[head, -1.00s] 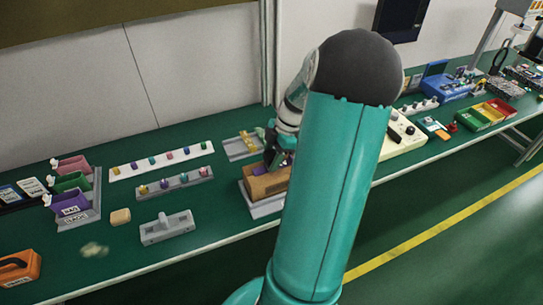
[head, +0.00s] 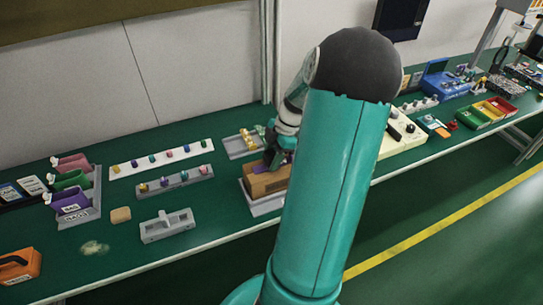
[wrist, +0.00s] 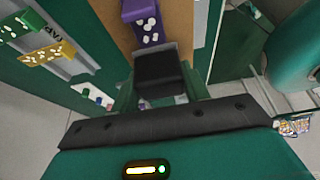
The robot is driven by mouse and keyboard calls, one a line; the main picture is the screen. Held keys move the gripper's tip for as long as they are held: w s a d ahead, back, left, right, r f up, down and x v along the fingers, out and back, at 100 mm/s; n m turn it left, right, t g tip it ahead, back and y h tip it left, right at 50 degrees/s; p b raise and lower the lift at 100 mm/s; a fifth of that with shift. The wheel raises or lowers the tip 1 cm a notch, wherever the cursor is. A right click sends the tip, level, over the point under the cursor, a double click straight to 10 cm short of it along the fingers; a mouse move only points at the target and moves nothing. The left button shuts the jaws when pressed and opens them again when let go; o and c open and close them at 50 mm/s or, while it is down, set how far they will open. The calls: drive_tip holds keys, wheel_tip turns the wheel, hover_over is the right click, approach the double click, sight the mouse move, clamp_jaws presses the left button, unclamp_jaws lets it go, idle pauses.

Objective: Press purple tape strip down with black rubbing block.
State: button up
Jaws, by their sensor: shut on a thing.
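My gripper (wrist: 161,88) is shut on the black rubbing block (wrist: 158,72), whose dark face shows between the fingers in the wrist view. The purple tape strip (wrist: 139,10) has white dots and lies on a brown box just beyond the block. The block's far edge meets or overlaps the strip's near end in that view; I cannot tell if they touch. In the head view my gripper (head: 276,156) is over the brown box (head: 266,182), partly behind my arm. The block cannot be made out there, and only a bit of purple shows.
The box sits on a grey base (head: 264,206) near the bench's front edge. A grey tray with yellow pieces (head: 240,146) stands behind it. A grey fixture (head: 168,227) and a rail of coloured knobs (head: 174,182) stand to the left.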

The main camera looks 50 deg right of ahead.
drive_tip(key=shift+r, duration=3.5)
drive_tip(key=shift+d, duration=0.1)
